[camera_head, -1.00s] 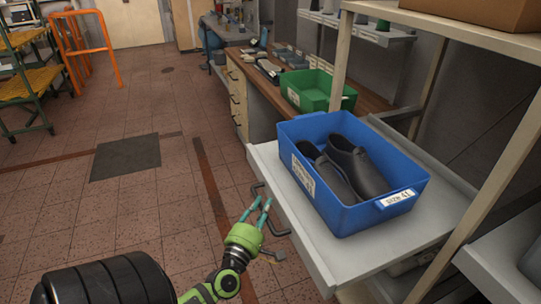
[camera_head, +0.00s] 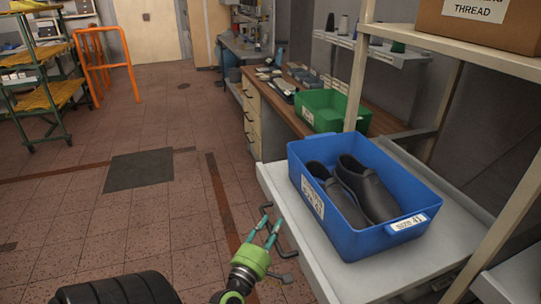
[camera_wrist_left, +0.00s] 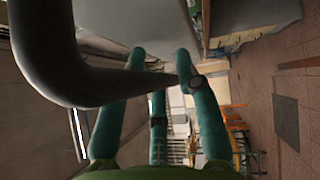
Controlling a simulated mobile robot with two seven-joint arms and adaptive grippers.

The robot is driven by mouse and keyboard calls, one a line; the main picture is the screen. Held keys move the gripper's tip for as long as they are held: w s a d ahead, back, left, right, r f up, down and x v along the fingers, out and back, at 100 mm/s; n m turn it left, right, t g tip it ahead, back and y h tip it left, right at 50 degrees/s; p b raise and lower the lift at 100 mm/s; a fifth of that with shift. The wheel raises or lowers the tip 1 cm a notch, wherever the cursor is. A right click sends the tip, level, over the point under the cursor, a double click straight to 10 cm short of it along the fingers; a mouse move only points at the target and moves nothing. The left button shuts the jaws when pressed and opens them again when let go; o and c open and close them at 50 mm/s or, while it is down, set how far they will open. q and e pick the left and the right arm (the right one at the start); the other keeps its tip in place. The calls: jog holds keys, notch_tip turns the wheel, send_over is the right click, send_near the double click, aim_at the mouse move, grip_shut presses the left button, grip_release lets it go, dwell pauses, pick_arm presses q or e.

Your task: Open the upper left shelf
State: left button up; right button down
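The upper left shelf (camera_head: 330,262) is a light grey tray-like board with a raised front edge. It holds a blue bin (camera_head: 345,235). A dark bent handle (camera_head: 292,247) sticks out from its front edge, and a thick dark bar, apparently this handle (camera_wrist_left: 65,75), crosses the left wrist view close to the camera. My left gripper (camera_head: 271,221), green with teal fingers, is at the handle with its fingers apart. In the left wrist view the bar overlaps the fingers; I cannot tell whether they touch it. My right gripper is not in view.
The blue bin contains dark shoes (camera_head: 370,195). A green bin (camera_head: 328,112) stands on the workbench behind. A cream shelf post (camera_head: 364,65) rises behind the blue bin. The tiled floor (camera_head: 120,225) left of the shelf is open. An orange frame (camera_head: 104,65) stands far left.

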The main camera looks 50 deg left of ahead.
pick_arm(q)
jog(key=v, duration=1.2)
jog(key=shift+d, duration=0.1)
